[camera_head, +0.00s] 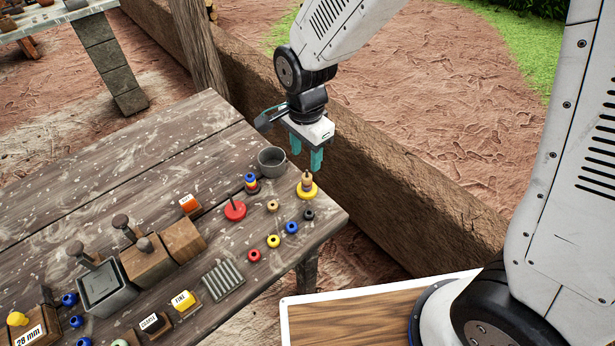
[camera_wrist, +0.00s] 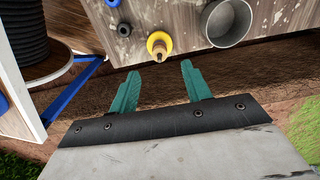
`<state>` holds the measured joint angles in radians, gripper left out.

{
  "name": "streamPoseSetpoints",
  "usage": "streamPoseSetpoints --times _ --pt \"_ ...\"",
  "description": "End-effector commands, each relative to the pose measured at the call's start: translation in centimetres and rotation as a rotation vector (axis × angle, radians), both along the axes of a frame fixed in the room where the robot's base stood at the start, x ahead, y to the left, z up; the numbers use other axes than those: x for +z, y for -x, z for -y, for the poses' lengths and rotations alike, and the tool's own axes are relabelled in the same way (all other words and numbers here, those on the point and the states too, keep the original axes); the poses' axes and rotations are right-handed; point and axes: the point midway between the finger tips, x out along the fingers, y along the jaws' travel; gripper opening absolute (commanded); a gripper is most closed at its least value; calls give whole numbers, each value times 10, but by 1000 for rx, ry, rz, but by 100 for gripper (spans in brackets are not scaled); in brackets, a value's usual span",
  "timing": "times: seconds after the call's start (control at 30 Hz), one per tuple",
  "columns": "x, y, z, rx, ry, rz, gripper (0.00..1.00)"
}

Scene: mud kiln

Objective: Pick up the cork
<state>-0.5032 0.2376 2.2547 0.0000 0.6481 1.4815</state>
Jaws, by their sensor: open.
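A tan piece that looks like the cork (camera_head: 307,181) stands upright on a yellow round base (camera_head: 306,193) near the table's right corner. In the wrist view the cork (camera_wrist: 159,50) and the yellow base (camera_wrist: 151,38) lie just beyond the fingertips, roughly centred between them. My gripper (camera_head: 306,158) has two teal fingers, open and empty, pointing down above and behind the cork in the head view. The open fingers (camera_wrist: 160,71) also show in the wrist view, apart from the cork. Nothing hides the cork's top.
A grey metal cup (camera_head: 272,161) stands close left of the cork. A red base with a peg (camera_head: 235,210), a stack of coloured rings (camera_head: 251,183) and several loose beads are nearby. A mud wall (camera_head: 400,180) runs behind the table (camera_head: 130,170).

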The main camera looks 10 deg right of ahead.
Motion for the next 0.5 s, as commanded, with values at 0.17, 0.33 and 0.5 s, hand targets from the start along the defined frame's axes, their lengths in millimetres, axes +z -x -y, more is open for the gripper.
streamPoseSetpoints --times 0.17,0.33,0.5 --pt "-21 0 2 -1 2 -3 48" --pt "-47 0 3 -1 3 -6 48" --pt "-66 0 2 1 2 -2 48"
